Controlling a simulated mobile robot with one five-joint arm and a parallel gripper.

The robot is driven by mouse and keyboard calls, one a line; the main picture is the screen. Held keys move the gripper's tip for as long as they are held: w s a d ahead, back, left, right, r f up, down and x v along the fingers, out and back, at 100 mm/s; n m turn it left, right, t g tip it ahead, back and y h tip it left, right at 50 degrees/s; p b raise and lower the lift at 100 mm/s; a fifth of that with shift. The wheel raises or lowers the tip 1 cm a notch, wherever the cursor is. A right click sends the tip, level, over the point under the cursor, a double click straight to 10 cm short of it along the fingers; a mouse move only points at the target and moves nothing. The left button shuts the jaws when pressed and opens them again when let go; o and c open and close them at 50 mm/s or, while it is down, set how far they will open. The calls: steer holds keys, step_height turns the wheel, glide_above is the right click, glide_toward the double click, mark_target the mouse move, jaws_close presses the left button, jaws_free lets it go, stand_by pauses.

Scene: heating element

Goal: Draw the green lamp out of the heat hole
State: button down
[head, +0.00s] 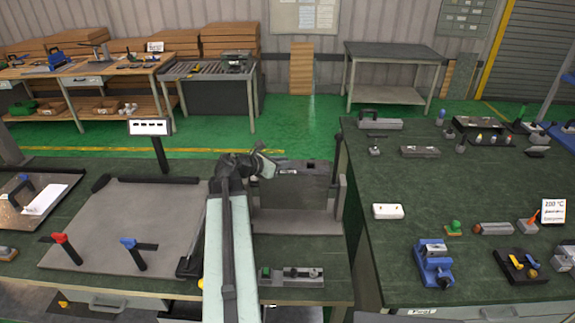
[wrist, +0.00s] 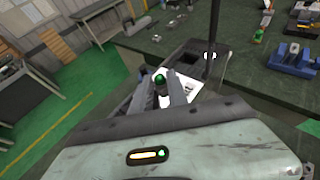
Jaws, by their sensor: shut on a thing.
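The green lamp (wrist: 160,79) shows a rounded green top on a dark body between my fingers in the wrist view. My gripper (wrist: 165,92) is shut on it. In the head view my gripper (head: 268,163) is at the upper left edge of a grey upright heating unit (head: 296,192), and the lamp cannot be made out there. A pale plate (wrist: 190,90) lies behind and below the lamp in the wrist view. The heat hole is not clearly visible, and I cannot tell whether the lamp's lower end is inside it.
A grey board (head: 130,225) with red and blue handled clamps lies on the left bench. A small block with a green button (head: 290,275) sits before the heating unit. The right bench (head: 400,180) carries several tools, a blue vise (head: 433,262) and a 200 °C sign (head: 553,211).

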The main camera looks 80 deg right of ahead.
step_height(320, 180, up, 10)
steer(key=p, duration=1)
steer(key=shift+r, duration=0.15)
